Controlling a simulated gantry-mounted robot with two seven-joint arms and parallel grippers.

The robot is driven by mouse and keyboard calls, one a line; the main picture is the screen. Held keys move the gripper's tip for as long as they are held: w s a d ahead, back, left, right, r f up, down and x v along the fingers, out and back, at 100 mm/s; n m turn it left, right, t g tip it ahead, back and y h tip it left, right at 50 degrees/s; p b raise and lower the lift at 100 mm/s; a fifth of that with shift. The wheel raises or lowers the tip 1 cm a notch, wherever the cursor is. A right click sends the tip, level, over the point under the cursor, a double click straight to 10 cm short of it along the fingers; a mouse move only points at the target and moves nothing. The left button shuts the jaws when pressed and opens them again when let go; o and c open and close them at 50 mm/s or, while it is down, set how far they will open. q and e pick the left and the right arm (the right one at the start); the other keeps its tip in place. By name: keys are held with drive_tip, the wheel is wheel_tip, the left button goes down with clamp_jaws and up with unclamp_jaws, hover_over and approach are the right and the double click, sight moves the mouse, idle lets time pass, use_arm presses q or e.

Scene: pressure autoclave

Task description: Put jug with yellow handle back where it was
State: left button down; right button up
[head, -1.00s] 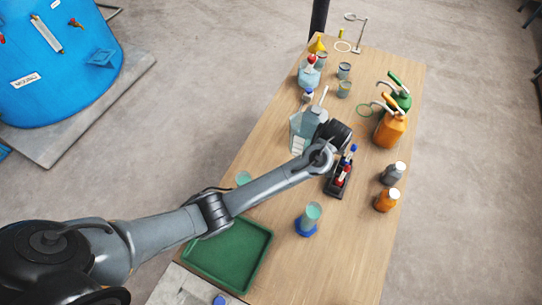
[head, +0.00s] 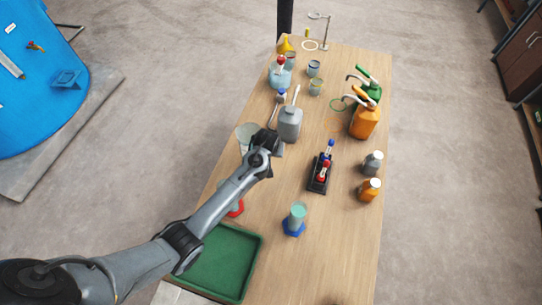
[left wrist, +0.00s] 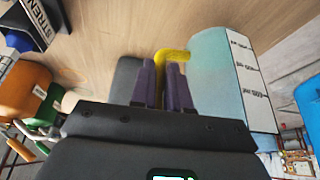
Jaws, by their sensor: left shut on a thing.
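The clear bluish jug with the yellow handle (left wrist: 215,70) fills the right of the left wrist view, with white label patches on its side. Its yellow handle (left wrist: 172,54) sits between the two fingers of my left gripper (left wrist: 164,85), which is shut on it. In the head view the jug (head: 246,131) is upright near the table's left edge, partly hidden by my left gripper (head: 268,142). I cannot tell whether its base touches the table. My right gripper is not in view.
A grey jug (head: 290,124) stands just right of the held jug. A red-based cylinder (head: 236,209) and green tray (head: 220,262) lie nearer. A black rack (head: 318,182), blue-based cylinder (head: 295,220) and orange jug (head: 365,122) stand to the right.

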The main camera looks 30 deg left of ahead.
use_arm(q)
drive_tip(key=shift+f, duration=2.15)
drive_tip(key=c, duration=1.1)
unclamp_jaws()
